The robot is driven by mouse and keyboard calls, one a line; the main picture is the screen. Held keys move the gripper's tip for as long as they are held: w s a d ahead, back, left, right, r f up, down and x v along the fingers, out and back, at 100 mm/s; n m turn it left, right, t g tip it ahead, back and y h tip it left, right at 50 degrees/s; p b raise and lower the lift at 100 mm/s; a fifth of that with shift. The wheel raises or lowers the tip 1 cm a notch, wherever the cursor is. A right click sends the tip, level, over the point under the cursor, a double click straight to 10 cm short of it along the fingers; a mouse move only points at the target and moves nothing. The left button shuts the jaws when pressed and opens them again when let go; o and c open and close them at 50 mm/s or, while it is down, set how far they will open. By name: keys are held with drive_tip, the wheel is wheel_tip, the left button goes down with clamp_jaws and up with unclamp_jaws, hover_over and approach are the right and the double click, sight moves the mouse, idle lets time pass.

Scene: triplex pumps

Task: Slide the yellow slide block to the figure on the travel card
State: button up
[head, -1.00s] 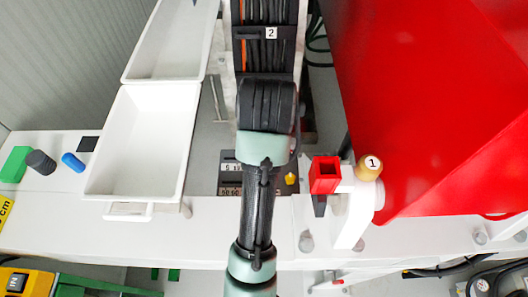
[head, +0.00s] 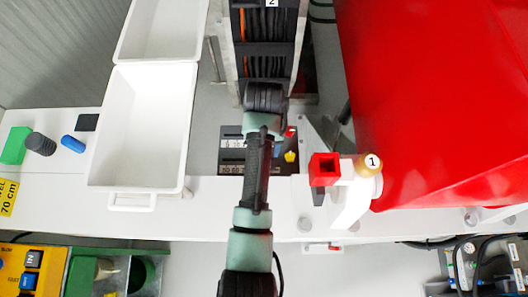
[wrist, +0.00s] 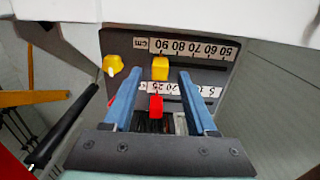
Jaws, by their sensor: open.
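In the wrist view the yellow slide block (wrist: 160,68) stands on the dark panel, beside the upper scale (wrist: 190,47), near its 90 mark. My gripper (wrist: 157,78) is open, with one blue finger on each side of the view. The yellow block lies just beyond and between the fingertips; contact cannot be told. A red block (wrist: 155,105) by the lower scale shows between the fingers. The yellow travel card (head: 8,197) at the left edge of the head view reads 70 cm.
A yellow knob (wrist: 112,66) sits on the panel left of the fingers. In the head view the panel (head: 231,145) lies beside my arm. A white tray (head: 140,130) stands left, and a red square holder (head: 324,169) and large red housing (head: 430,100) stand right.

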drive_tip(key=shift+f, duration=1.8)
clamp_jaws()
drive_tip(key=shift+r, duration=0.1)
